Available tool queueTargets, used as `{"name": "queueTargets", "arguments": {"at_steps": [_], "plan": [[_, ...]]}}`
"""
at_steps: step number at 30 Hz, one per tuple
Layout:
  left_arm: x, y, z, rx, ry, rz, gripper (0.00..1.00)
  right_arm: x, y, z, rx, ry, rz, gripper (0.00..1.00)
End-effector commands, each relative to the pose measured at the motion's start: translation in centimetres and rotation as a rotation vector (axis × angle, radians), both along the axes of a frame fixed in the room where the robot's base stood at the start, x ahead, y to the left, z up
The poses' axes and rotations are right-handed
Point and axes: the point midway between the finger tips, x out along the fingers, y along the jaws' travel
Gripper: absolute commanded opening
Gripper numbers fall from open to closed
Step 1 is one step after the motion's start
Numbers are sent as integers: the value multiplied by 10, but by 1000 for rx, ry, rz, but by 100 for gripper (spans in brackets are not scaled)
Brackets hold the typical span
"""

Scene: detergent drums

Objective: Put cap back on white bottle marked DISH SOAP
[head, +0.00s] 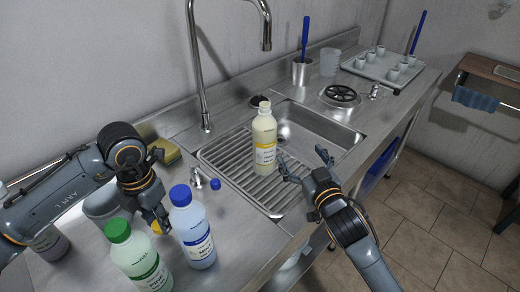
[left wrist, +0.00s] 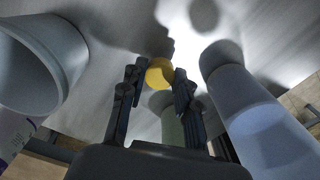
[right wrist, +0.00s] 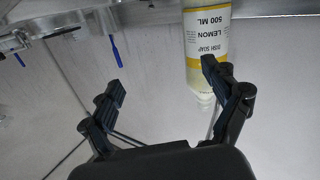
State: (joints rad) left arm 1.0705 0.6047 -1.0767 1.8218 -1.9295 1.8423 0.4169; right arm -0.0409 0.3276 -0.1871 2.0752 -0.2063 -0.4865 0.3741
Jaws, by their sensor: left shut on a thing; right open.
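The open DISH SOAP bottle (head: 264,148) stands upright on the ribbed drainboard, its neck bare. In the right wrist view the bottle (right wrist: 206,50) appears upside down, with a yellow label reading DISH SOAP LEMON 500 ML. My left gripper (head: 158,222) is shut on the yellow cap (left wrist: 160,72), held between its fingertips, left of the bottle and apart from it. In the head view the cap (head: 156,228) is partly hidden by the fingers. My right gripper (head: 304,163) is open and empty, just right of the bottle, with its fingers not around it.
A blue-capped bottle (head: 192,230) and a green-capped bottle (head: 136,257) stand close to my left gripper. A small blue piece (head: 215,184) lies by the drainboard. The sink basin (head: 305,135) lies behind the bottle. A cup tray (head: 382,68) stands far right.

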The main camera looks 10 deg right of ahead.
Motion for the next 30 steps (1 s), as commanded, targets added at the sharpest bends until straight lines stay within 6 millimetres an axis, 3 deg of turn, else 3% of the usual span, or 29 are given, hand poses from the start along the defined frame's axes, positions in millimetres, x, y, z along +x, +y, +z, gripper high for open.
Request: {"name": "queueTargets", "arguments": {"at_steps": [3, 6, 14, 23, 30], "plan": [[-11, -7, -16, -1, 1, 95, 20, -20, 27, 5, 66, -12, 52, 88], [-16, -10, -22, -1, 1, 155, 20, -31, 41, 12, 102, -20, 79, 88], [-21, -12, -27, 0, 0, 210, 20, -41, 52, 18, 136, -26, 104, 88], [-21, -12, -26, 1, -1, 210, 20, -39, 52, 18, 135, -26, 103, 88], [-21, -12, -20, 1, -1, 209, 20, -3, 58, 21, 135, -27, 102, 88]]}}
